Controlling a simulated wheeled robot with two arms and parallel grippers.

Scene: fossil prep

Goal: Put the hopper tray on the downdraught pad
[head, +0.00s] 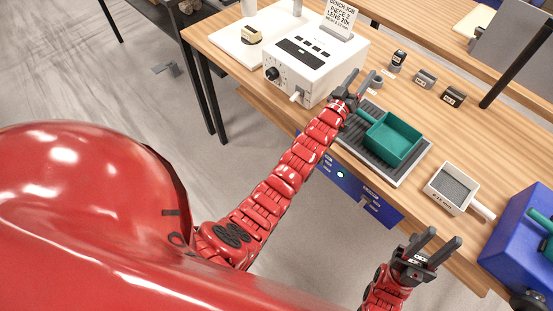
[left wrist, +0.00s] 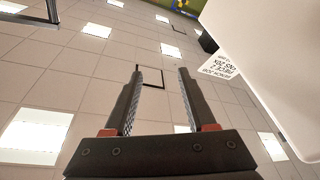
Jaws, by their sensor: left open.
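A green open tray with a handle, which looks like the hopper tray (head: 402,154), sits on the dark ribbed downdraught pad (head: 408,176). Its handle points up-left toward my left gripper (head: 362,77). My left gripper is open, just beyond the handle end and beside the white machine; the head view shows nothing held. In the left wrist view the left gripper (left wrist: 158,72) has its fingers apart with nothing between them, facing the ceiling. My right gripper (head: 445,236) is open and empty, in front of the bench edge, below the pad.
A white instrument box (head: 317,52) with a sign stands left of the pad. A white-framed sieve (head: 452,188) with a handle lies to the right. A blue bin (head: 515,238) with a green item is at far right.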

